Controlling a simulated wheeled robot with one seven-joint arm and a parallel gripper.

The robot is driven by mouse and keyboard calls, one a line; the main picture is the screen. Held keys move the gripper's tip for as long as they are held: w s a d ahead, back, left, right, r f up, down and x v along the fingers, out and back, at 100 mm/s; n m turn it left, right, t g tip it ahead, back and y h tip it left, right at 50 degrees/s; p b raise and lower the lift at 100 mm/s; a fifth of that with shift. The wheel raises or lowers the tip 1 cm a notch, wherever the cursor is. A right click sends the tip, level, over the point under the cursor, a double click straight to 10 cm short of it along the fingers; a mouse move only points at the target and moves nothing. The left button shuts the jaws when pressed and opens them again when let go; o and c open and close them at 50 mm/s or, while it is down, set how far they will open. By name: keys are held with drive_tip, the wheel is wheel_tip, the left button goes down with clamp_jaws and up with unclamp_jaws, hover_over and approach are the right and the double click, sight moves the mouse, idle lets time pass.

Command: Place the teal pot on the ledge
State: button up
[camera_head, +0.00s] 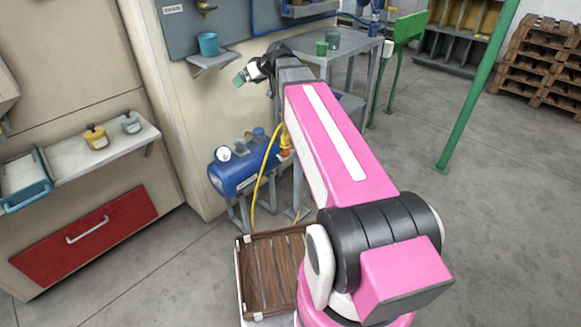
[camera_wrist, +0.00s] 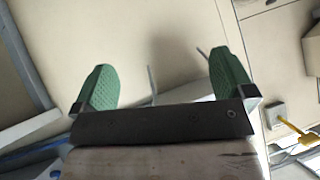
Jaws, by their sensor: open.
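A teal pot (camera_head: 208,44) stands upright on a small grey ledge (camera_head: 199,67) fixed to the wall panel, in the head view. My gripper (camera_head: 240,78) is to the right of the ledge and slightly lower in the picture, apart from the pot. In the wrist view my gripper (camera_wrist: 160,68) has its two green fingers spread wide with nothing between them. The pot cannot be made out in the wrist view.
A grey table (camera_head: 348,46) behind my arm holds a green pot (camera_head: 321,48) and a grey-green pot (camera_head: 333,40). A blue compressor (camera_head: 236,178) stands below. A shelf (camera_head: 85,160) with small bottles is at left. A green post (camera_head: 475,95) rises at right.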

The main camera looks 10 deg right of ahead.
drive_tip(key=s+d+f+m+g+h, duration=0.2)
drive_tip(key=s+d+f, duration=0.1)
drive_tip(key=s+f, duration=0.4)
drive_tip(key=s+d+f+m+g+h, duration=0.2)
drive_tip(key=s+f, duration=0.6)
drive_tip(key=f, duration=0.4)
drive_tip(key=s+d+f+m+g+h, duration=0.2)
drive_tip(key=s+d+f, duration=0.4)
drive_tip(key=f, duration=0.3)
drive_tip(key=shift+s+f+m+h, duration=0.45)
drive_tip(key=shift+s+h, duration=0.25)
drive_tip(key=shift+h, duration=0.2)
